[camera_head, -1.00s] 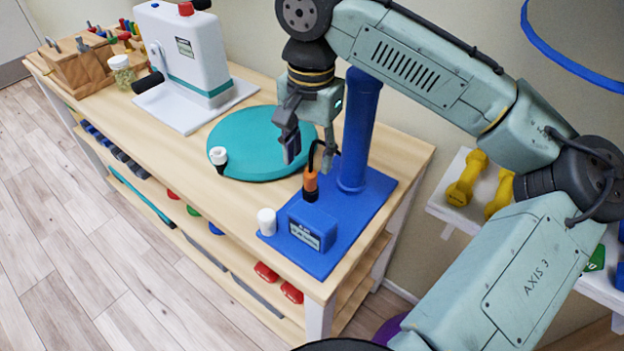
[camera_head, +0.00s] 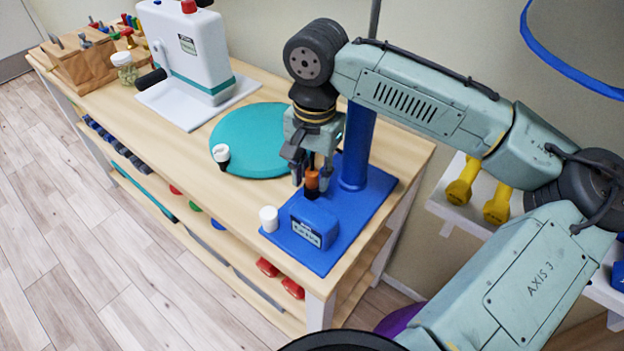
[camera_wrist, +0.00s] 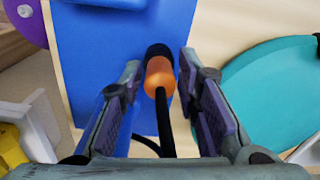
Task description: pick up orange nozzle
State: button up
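The orange nozzle (camera_head: 312,181) stands upright on a black base on the blue mat, just behind the small blue box (camera_head: 314,222). My gripper (camera_head: 312,177) points down over it, with a finger on either side. In the wrist view the orange nozzle (camera_wrist: 159,76) with its black collar and black cable lies between the two fingers of my gripper (camera_wrist: 160,72). The fingers are wide apart, with a gap showing on each side of the nozzle. The cable hides part of the nozzle's top.
A blue post (camera_head: 357,145) rises from the blue mat (camera_head: 350,215) close to the right of my gripper. A white cap (camera_head: 269,219) stands at the mat's left edge. A teal disc (camera_head: 253,140) with a white-and-black knob (camera_head: 221,154) lies to the left.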

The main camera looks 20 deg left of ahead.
grip_shut()
dwell(0.3)
